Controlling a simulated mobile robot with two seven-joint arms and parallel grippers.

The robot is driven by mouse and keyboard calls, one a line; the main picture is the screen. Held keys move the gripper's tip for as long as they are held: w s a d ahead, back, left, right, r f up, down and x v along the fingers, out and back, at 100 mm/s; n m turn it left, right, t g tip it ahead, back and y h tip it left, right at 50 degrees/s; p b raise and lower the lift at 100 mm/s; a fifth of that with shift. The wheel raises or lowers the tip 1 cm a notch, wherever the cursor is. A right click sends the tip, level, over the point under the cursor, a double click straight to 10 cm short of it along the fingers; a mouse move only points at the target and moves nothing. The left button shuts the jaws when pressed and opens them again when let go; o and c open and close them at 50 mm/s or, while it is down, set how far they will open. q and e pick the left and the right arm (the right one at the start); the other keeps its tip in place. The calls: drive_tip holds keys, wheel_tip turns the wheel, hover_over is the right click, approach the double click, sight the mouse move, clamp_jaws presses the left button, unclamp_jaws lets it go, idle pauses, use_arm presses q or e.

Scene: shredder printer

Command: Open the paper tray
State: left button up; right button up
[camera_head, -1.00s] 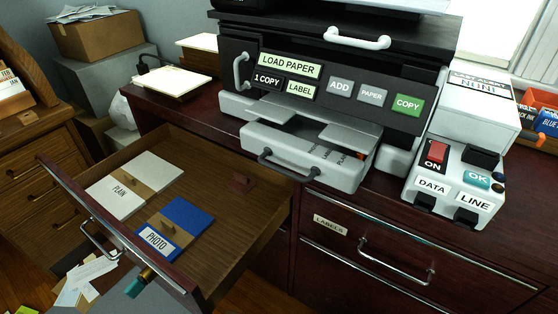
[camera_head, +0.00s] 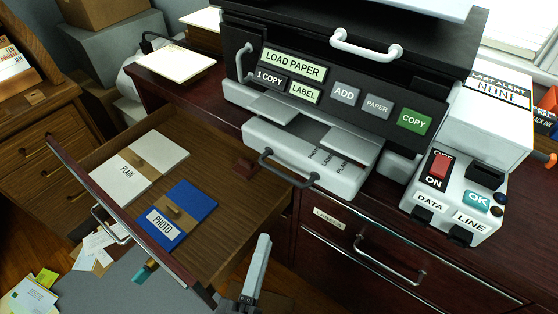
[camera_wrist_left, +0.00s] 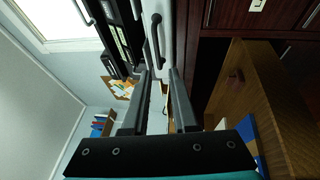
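The paper tray (camera_head: 310,165) is the white drawer low on the printer, with a dark bar handle (camera_head: 288,168) on its front. It juts out below the printer's control panel. The handle also shows upright in the left wrist view (camera_wrist_left: 156,42), beyond my fingertips and apart from them. My left gripper (camera_head: 263,240) is low in the head view, in front of and below the tray. In the left wrist view its two fingers (camera_wrist_left: 162,74) are spread, with nothing between them. My right gripper is not in view.
An open wooden drawer (camera_head: 220,225) holds a plain paper stack (camera_head: 140,168) and a blue photo stack (camera_head: 183,214), left of my left gripper. A closed labels drawer (camera_head: 345,250) is on the right. A switch box (camera_head: 455,195) stands right of the printer.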

sight(280, 172)
use_arm(q)
drive_tip(key=shift+n+y, duration=0.3)
drive_tip(key=shift+y, duration=0.1)
drive_tip(key=x, duration=1)
drive_tip(key=b+x, duration=0.1)
drive_tip(key=x, duration=0.4)
drive_tip(key=shift+a+r, duration=0.25)
drive_tip(key=shift+r, duration=0.15)
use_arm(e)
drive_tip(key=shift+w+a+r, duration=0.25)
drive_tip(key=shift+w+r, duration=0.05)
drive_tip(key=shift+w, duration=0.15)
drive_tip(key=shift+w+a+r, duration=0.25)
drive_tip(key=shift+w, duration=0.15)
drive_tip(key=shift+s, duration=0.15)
use_arm(q)
drive_tip(key=shift+c, duration=1.3)
clamp_jaws()
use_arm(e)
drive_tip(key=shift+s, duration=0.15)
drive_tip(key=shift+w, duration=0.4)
